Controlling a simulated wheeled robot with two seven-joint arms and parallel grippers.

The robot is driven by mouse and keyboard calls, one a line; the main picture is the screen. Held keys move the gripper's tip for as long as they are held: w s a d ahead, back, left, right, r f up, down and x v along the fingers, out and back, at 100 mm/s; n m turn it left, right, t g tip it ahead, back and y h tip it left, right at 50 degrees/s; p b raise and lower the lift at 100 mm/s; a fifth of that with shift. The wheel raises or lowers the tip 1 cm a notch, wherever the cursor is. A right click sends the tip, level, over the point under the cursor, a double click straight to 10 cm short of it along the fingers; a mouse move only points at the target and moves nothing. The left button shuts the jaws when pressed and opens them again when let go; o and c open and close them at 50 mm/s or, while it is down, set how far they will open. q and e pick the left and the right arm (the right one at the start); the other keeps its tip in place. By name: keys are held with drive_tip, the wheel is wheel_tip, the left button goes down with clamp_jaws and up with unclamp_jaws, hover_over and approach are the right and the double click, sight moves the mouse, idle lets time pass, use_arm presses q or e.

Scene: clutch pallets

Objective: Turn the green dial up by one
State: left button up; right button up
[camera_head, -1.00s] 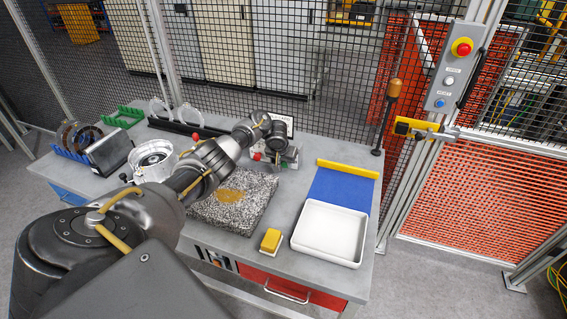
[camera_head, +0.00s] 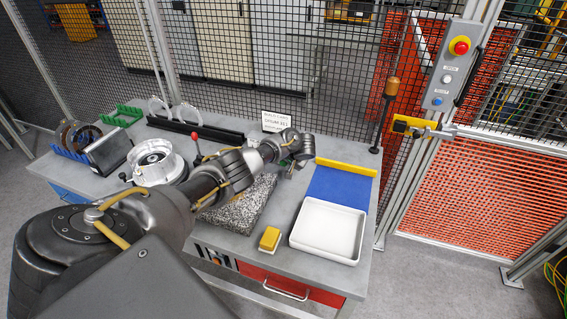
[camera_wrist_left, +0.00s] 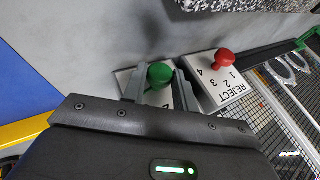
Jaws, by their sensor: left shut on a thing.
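The green dial (camera_wrist_left: 160,76) shows in the left wrist view on a pale plate with a dark digit partly visible beside it. My left gripper (camera_wrist_left: 161,84) is shut on the green dial, one finger at each side of it. The fingers and gripper body hide much of its plate, so its setting cannot be read. In the head view my left gripper (camera_head: 301,156) is over the back right of the bench, and the arm hides the dial there. My right gripper is not in view.
A red dial (camera_wrist_left: 224,58) on a plate marked REJECT 1 2 3 4 sits close beside the gripper. A speckled stone slab (camera_head: 240,210), white tray (camera_head: 328,257), yellow block (camera_head: 270,239) and blue mat (camera_head: 338,187) lie nearby. A white card (camera_head: 274,121) stands behind.

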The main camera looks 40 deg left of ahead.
use_arm(q)
drive_tip(key=shift+d+f+m+g+y+b, duration=0.1)
drive_tip(key=shift+f+m+g+y+b, duration=0.05)
drive_tip(key=shift+y+b, duration=0.45)
drive_tip(key=shift+d+f+m+g+y+b, duration=0.1)
drive_tip(key=shift+f+m+g+y+b, duration=0.05)
drive_tip(key=shift+y+b, duration=0.45)
drive_tip(key=o, duration=0.9)
drive_tip(key=shift+d+r, duration=0.1)
drive_tip(key=shift+o, duration=0.2)
drive_tip(key=shift+s+r, duration=0.1)
drive_tip(key=shift+d+r, duration=0.25)
drive_tip(key=shift+d, duration=0.05)
drive_tip(key=b+v, duration=0.1)
drive_tip(key=v, duration=0.9)
drive_tip(key=shift+f, duration=0.1)
